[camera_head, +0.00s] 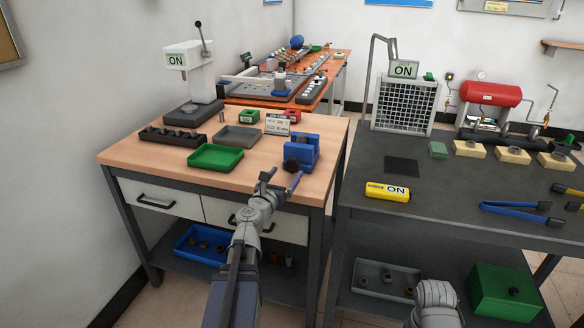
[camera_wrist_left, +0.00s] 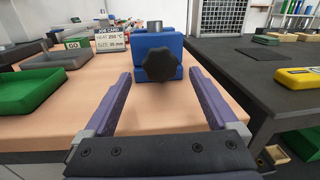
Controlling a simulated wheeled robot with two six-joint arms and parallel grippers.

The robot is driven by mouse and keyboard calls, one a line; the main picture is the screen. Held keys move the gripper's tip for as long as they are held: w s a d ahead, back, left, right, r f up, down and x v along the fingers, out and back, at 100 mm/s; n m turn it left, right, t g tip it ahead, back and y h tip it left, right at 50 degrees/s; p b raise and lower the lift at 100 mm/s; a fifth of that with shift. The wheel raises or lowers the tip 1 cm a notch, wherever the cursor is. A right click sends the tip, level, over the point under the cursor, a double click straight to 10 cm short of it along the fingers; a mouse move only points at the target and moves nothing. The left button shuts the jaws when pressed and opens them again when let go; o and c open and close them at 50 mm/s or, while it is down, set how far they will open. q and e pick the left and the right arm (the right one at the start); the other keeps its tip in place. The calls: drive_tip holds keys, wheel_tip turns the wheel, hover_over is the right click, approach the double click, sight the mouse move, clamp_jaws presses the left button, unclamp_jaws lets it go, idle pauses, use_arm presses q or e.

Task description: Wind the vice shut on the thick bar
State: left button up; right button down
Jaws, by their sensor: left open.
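The blue vice (camera_head: 305,146) stands near the front right of the wooden bench. Its black star-shaped knob (camera_head: 291,164) faces my left gripper. In the left wrist view the knob (camera_wrist_left: 158,69) sits between the fingertips in the picture, on the front of the blue vice body (camera_wrist_left: 146,47). The top of a grey round bar (camera_wrist_left: 155,26) shows above the vice; the vice body hides its lower part and the jaws. My left gripper (camera_head: 282,177) is open and empty, in front of the knob; I see no contact. My right gripper is out of view.
The wooden bench also holds a green tray (camera_head: 215,157), a grey tray (camera_head: 237,137), a sign card (camera_head: 277,124) and a press (camera_head: 190,75). A dark table (camera_head: 450,190) with a yellow device (camera_head: 388,191) stands to the right across a narrow gap.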

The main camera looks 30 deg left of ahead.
sight(291, 167)
use_arm(q)
drive_tip(key=w, duration=0.4)
drive_tip(key=w+a, duration=0.1)
drive_tip(key=w, duration=0.1)
drive_tip(key=c, duration=1.4)
